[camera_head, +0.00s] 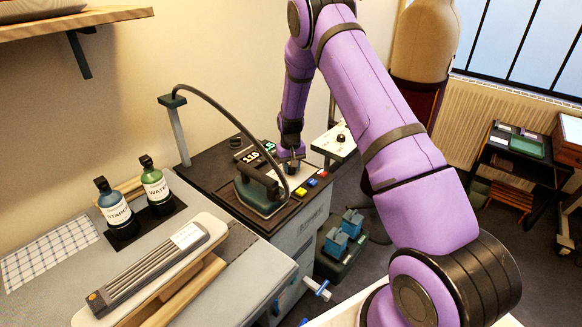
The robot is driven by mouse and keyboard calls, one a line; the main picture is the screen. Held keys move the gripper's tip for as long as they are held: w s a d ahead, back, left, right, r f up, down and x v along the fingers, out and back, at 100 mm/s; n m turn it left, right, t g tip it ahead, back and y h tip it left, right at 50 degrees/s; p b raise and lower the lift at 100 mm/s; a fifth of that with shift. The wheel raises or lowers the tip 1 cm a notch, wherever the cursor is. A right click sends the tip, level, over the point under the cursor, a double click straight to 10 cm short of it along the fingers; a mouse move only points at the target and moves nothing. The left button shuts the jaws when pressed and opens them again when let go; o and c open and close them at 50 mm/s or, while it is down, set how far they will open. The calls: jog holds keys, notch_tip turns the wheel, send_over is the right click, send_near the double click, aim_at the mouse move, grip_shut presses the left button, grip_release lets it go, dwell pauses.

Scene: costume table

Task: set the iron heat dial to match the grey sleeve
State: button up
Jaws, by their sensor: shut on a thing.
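The iron (262,196) is dark green with a dark handle and stands on the black-topped station. A display (256,154) behind it seems to read 110, with a smaller green readout beside it. My gripper (291,162) points down just right of the iron. It is shut on the small dark heat dial (291,169), which stands on a pale panel and is mostly hidden by the fingers. The dial's pointer cannot be made out. The grey sleeve (148,270) lies on a narrow padded board at the lower left, with a white label too small to read.
The iron's cord arches from a post (179,130). Starch (116,210) and water (156,186) bottles stand at left. A shelf (75,25) overhangs the upper left. Blue blocks (345,228) sit low on a tray.

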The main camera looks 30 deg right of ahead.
jog(key=m, duration=0.5)
jog(key=shift+m, duration=2.5)
jog(key=o, duration=0.9)
jog(key=shift+r, duration=0.15)
notch_tip(320, 180, up, 11)
jog(key=shift+w+f, duration=0.1)
jog(key=shift+f, duration=0.1)
